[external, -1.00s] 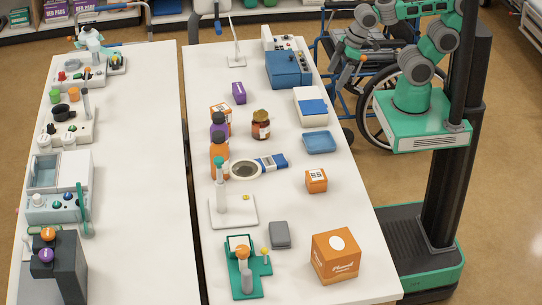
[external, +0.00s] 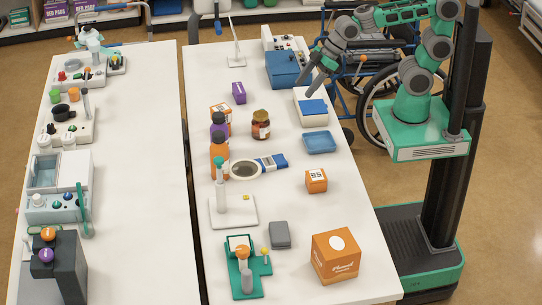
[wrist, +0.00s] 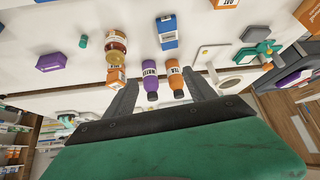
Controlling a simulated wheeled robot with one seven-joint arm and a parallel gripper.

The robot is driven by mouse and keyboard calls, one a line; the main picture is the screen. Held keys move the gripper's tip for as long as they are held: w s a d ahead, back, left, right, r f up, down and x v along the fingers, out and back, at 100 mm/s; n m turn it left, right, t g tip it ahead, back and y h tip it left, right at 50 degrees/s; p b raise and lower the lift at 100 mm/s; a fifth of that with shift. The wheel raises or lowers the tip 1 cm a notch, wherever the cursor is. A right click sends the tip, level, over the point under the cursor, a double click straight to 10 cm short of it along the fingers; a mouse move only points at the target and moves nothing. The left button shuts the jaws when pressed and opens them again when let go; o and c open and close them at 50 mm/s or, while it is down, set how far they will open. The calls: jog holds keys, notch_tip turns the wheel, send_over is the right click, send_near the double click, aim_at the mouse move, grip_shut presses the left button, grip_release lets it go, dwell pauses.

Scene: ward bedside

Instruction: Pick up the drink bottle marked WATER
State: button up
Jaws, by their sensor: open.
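The WATER bottle (wrist: 150,84) is purple with a white label and appears between the spread fingers in the wrist view. It also stands on the right-hand white table in the external view (external: 219,130), close behind an orange bottle marked TEA (external: 219,163), which hides its lower part. The TEA bottle also shows in the wrist view (wrist: 175,84), just right of the WATER bottle. My gripper (wrist: 163,82) is open and empty. In the external view my gripper (external: 312,90) is in the air by the table's right edge, to the right of the bottles and apart from them.
An orange box (external: 221,110) stands close behind the WATER bottle, and an amber jar (external: 260,125) stands to its right. A blue tray (external: 319,143) and a white box with a blue top (external: 311,105) lie nearer my arm. A purple box (external: 239,93) stands farther back.

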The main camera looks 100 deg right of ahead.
jog(key=w+f+n+t+y+b, duration=0.15)
jog(key=w+f+b, duration=0.3)
jog(key=w, duration=0.45)
jog(key=w+f+n+t+y+b, duration=0.1)
jog(key=w+f+t+y+b, duration=0.2)
jog(key=w+f, duration=0.45)
jog(key=t+b, duration=0.4)
jog(key=b, duration=0.1)
send_near(215, 121)
jog(key=w+f, duration=0.2)
jog(key=w, duration=0.1)
jog(key=shift+t+y, duration=0.25)
jog(key=shift+y, duration=0.2)
jog(key=p+x, duration=0.2)
jog(key=x, duration=0.6)
jog(key=shift+w+r, duration=0.1)
jog(key=shift+w, duration=0.1)
jog(key=shift+d, duration=0.1)
jog(key=shift+c, duration=0.4)
grip_shut()
jog(key=shift+r, duration=0.1)
